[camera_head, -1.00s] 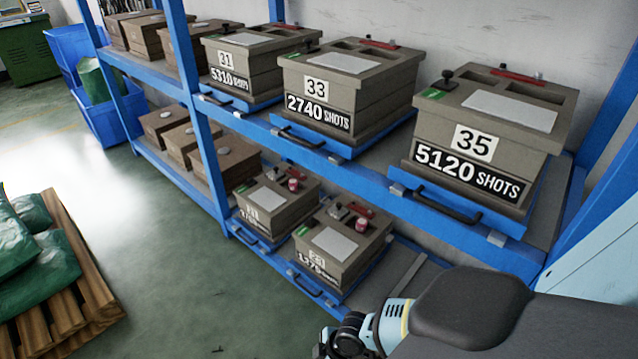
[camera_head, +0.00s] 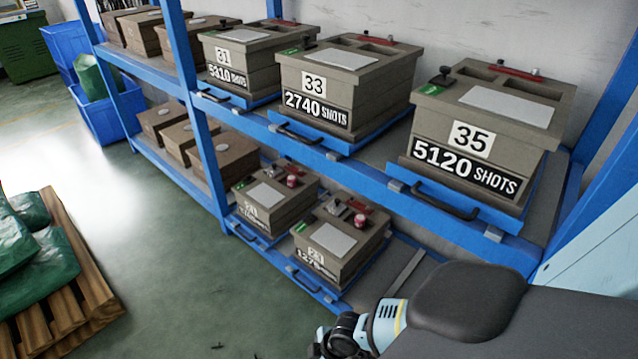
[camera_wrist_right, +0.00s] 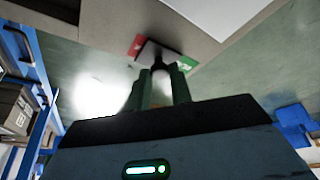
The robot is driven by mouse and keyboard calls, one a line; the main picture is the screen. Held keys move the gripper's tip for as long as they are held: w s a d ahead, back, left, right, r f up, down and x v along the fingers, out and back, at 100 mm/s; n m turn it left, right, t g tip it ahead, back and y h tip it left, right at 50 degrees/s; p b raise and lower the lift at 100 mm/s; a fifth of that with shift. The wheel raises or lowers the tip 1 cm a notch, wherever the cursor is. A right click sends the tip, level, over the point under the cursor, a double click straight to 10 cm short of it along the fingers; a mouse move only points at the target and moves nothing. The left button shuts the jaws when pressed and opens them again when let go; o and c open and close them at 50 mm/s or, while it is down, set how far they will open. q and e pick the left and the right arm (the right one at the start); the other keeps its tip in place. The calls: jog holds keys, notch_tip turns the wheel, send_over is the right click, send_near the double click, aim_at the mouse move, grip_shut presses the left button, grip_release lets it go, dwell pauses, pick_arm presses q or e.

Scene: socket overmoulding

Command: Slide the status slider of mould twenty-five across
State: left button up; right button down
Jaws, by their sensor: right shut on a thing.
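In the right wrist view, my right gripper (camera_wrist_right: 160,78) is shut on the dark knob of a status slider (camera_wrist_right: 150,52). A red patch (camera_wrist_right: 137,44) shows left of the knob and a green patch (camera_wrist_right: 186,63) right of it. The slider sits at the edge of a grey-brown mould top (camera_wrist_right: 197,42) with a white plate (camera_wrist_right: 215,12). The fingers hide part of the knob, and no number shows there. In the head view, the two lower moulds (camera_head: 338,240) (camera_head: 270,195) have small numbers that I cannot read surely. My left gripper is not in view.
The blue rack (camera_head: 345,165) holds moulds 31 (camera_head: 240,60), 33 (camera_head: 340,85) and 35 (camera_head: 480,140) on its upper shelf. Blue bins (camera_head: 105,115) stand at the far left. A pallet (camera_head: 75,300) with green sacks stands at left.

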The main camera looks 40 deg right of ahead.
jog(key=a, duration=0.3)
jog(key=shift+s+a+r+p, duration=0.1)
jog(key=shift+s+a+p, duration=0.05)
jog(key=shift+a+p, duration=0.15)
jog(key=shift+a, duration=0.4)
jog(key=c, duration=1.3)
grip_release()
jog(key=shift+o, duration=0.2)
